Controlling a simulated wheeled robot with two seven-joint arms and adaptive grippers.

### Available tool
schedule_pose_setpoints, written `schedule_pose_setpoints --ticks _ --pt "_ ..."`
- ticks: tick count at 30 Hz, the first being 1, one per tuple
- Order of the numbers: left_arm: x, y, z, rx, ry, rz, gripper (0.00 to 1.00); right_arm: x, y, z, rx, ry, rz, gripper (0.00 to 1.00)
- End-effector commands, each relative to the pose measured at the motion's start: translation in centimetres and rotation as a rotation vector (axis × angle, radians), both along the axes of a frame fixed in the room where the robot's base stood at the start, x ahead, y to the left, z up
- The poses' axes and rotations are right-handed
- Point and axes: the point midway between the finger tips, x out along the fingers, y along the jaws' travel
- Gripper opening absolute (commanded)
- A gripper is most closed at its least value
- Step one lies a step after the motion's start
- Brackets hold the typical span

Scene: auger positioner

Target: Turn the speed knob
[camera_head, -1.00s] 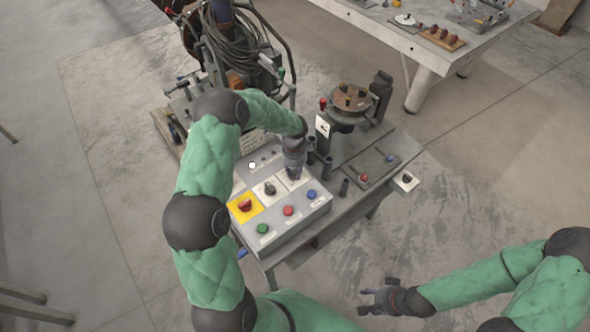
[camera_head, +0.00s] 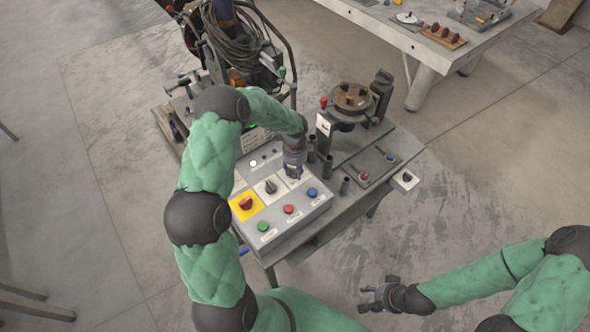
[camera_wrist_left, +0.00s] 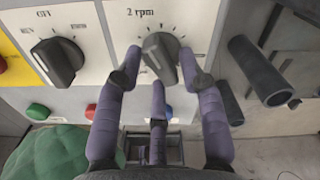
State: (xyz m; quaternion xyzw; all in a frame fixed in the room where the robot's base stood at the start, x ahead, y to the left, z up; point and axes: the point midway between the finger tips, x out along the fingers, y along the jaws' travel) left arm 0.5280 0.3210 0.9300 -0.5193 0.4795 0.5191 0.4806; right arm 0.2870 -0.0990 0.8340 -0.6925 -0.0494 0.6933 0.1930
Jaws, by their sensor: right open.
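The speed knob (camera_wrist_left: 161,56) is a grey pointer knob on a white plate marked "2 rpm" in the left wrist view. Its pointer end tilts slightly to the lower right. My left gripper (camera_wrist_left: 161,72) is open, with one finger on each side of the knob and a third finger below it. Small gaps show between the side fingers and the knob. In the head view, my left gripper (camera_head: 293,174) is over the upper right of the control box (camera_head: 290,225) and hides the knob. My right gripper (camera_head: 367,297) is open and empty, low in front of the box.
A black selector knob (camera_wrist_left: 57,62) is left of the speed knob. A red knob on yellow (camera_head: 246,203) and green, red and blue buttons (camera_head: 289,209) share the box. Dark upright tubes (camera_wrist_left: 258,70) stand close to the right. The positioner turntable (camera_head: 353,97) is behind.

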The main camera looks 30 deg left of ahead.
Motion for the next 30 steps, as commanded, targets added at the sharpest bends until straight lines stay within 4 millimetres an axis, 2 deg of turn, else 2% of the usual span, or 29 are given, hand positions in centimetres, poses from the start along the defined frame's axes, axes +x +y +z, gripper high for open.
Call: schedule_pose_setpoints --ticks 9,14,24,30 --pt "0.0 0.0 0.0 -0.001 0.001 0.000 0.49 0.0 0.0 0.0 0.000 0.000 0.000 0.49" --pt "0.1 0.0 1.1 0.000 -0.002 0.001 0.49 0.0 0.0 0.0 0.000 0.000 0.000 0.49" --pt "0.1 0.0 7.5 0.000 -0.004 0.001 0.49 0.0 0.0 0.0 0.000 0.000 0.000 0.49" --pt "0.0 0.0 10.5 0.000 -0.002 0.000 0.49 0.0 0.0 0.0 0.000 0.000 0.000 0.49"
